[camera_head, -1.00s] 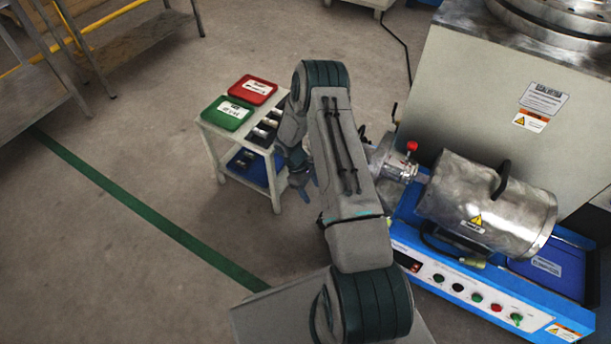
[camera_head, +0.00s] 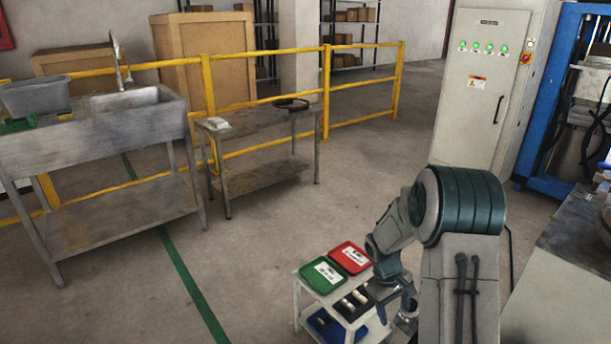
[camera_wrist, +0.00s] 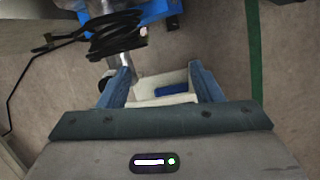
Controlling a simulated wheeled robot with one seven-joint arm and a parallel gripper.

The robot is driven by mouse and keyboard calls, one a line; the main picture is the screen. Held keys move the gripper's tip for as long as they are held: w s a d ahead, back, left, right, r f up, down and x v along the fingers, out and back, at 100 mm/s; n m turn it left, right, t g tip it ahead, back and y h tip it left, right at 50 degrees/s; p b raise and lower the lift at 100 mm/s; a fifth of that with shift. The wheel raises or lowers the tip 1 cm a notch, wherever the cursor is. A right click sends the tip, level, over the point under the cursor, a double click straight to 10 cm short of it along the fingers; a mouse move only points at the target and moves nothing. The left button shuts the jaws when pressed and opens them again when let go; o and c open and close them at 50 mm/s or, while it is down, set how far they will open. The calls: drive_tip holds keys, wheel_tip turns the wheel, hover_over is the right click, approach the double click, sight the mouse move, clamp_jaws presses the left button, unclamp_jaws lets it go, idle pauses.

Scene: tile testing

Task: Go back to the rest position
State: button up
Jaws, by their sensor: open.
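My arm rises at the lower right of the head view and bends over beside a small white cart (camera_head: 297,306). My gripper (camera_wrist: 160,68) shows in the wrist view as two blue fingers spread apart with nothing between them. Past the fingers are a white surface, probably the cart, and a blue bin (camera_wrist: 172,89). In the head view my gripper is at the lower right of the cart, partly hidden by my arm.
The cart carries a green tray (camera_head: 322,273), a red tray (camera_head: 350,257) and small dark items. A metal sink (camera_head: 100,130), a side table (camera_head: 262,125) and a yellow railing (camera_head: 365,48) stand behind. A grey cabinet (camera_head: 483,90) stands right. Floor left of the cart is clear.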

drive_tip(key=s+a+r+m+t+p, duration=0.1)
drive_tip(key=s+r+p, duration=0.25)
drive_tip(key=r, duration=0.55)
drive_tip(key=s+a+r+m+y+p, duration=0.15)
drive_tip(key=r+p, duration=0.25)
drive_tip(key=r, duration=0.5)
drive_tip(key=s+a+r+t+h+p, duration=0.1)
drive_tip(key=s+r+p, duration=0.25)
drive_tip(key=r, duration=0.55)
drive_tip(key=s+a+r+m+t+y+p, duration=0.1)
drive_tip(key=s+a+r+p, duration=0.1)
drive_tip(key=s+r+p, duration=0.3)
drive_tip(key=s+a+r+m+t+y+p, duration=0.1)
drive_tip(key=s+a+r+m+p, duration=0.1)
drive_tip(key=s+r+p, duration=0.3)
drive_tip(key=s+r, duration=0.4)
drive_tip(key=r, duration=0.4)
drive_tip(key=shift+a+p, duration=0.3)
drive_tip(key=shift+a, duration=0.05)
drive_tip(key=shift+y, duration=0.25)
